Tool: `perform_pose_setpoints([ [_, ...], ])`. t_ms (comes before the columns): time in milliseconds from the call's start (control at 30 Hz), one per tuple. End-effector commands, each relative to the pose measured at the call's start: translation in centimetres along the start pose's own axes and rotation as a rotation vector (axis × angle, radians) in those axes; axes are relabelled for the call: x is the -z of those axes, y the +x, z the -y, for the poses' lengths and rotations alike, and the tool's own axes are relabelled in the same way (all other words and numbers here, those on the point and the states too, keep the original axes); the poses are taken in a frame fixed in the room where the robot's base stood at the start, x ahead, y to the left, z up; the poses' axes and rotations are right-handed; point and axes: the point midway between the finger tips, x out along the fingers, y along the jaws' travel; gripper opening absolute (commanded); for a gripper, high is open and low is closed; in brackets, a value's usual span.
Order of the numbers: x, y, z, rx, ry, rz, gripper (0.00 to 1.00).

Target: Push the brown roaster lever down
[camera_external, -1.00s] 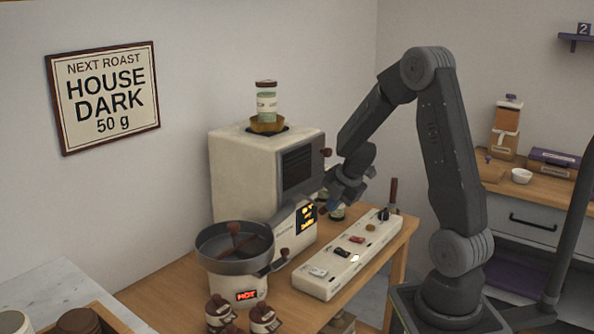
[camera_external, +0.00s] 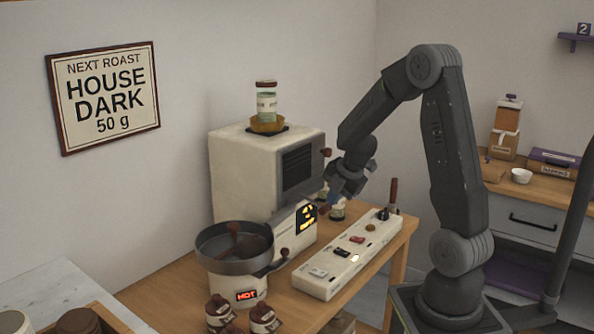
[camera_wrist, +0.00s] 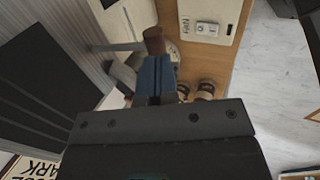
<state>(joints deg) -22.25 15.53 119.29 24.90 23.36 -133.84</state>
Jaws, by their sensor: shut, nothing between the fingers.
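The cream roaster (camera_external: 245,175) stands on the wooden table with a dark grille on its side. A small brown handle end (camera_external: 323,209) shows at its front, just left of my fingertips. In the wrist view a brown lever grip (camera_wrist: 155,40) shows just beyond my fingers, and I take it as the same lever. My gripper (camera_external: 334,200) points down and left in front of the roaster, with blue fingers shut and empty. It also shows in the wrist view (camera_wrist: 155,68). The tips look close to the grip; I cannot tell if they touch. The lever's pivot is hidden.
A round grey pan (camera_external: 215,250) with a "HOT" display stands in front of the roaster. Another brown knob (camera_external: 327,152) sticks out high on the roaster. Jars (camera_external: 263,318) stand near the front.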

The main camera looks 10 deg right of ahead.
Motion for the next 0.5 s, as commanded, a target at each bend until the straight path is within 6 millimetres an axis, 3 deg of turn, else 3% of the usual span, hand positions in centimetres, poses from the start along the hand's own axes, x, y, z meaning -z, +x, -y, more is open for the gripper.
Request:
perform_pose_setpoints([
  [167, -0.1, -1.9, 0.6, -0.004, 0.002, 0.003, 0.00],
  [500, -0.1, -8.6, 3.0, -0.004, 0.002, 0.004, 0.00],
])
